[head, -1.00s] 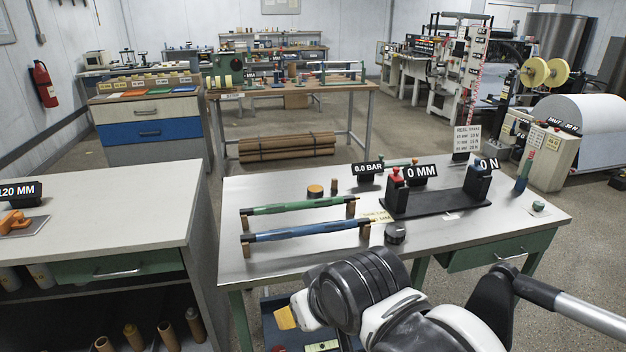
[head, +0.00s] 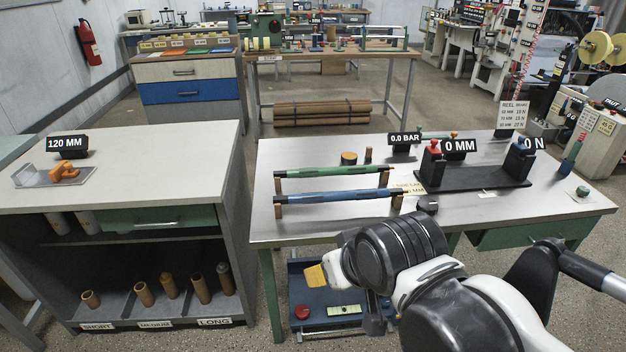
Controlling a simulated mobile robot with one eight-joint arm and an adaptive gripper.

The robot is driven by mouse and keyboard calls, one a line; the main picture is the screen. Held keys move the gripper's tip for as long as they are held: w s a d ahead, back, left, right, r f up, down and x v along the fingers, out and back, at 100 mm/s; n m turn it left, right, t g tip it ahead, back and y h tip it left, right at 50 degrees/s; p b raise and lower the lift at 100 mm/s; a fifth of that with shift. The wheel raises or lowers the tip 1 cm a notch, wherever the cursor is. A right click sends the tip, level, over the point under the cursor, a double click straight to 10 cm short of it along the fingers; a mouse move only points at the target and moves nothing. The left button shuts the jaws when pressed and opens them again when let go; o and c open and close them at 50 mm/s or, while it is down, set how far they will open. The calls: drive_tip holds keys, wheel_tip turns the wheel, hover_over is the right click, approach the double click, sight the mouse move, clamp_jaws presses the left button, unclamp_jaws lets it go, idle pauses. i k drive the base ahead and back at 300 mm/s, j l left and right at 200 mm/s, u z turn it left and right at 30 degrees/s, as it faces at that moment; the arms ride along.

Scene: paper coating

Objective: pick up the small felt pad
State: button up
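I cannot single out the small felt pad with certainty. A small yellow-tan block (head: 316,274) shows at the end of the white part of my arm, above or on a blue tray (head: 296,284) below the front edge of the steel table. I cannot tell whether it is held or lies behind the arm. A small round green-topped piece (head: 582,191) sits at the right end of the steel table. My gripper is mostly hidden by my arm; a dark part that may belong to it (head: 375,320) shows below the arm, and its fingers cannot be made out.
The steel table (head: 300,226) carries a green roller (head: 325,172), a blue roller (head: 335,196) and a black fixture (head: 470,180). A red round piece (head: 302,312) lies in the blue tray. A cabinet (head: 190,150) stands left, with a floor gap between.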

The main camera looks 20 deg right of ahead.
sight(369, 151)
drive_tip(key=i+l+z, duration=0.7)
drive_tip(key=i+z, duration=0.7)
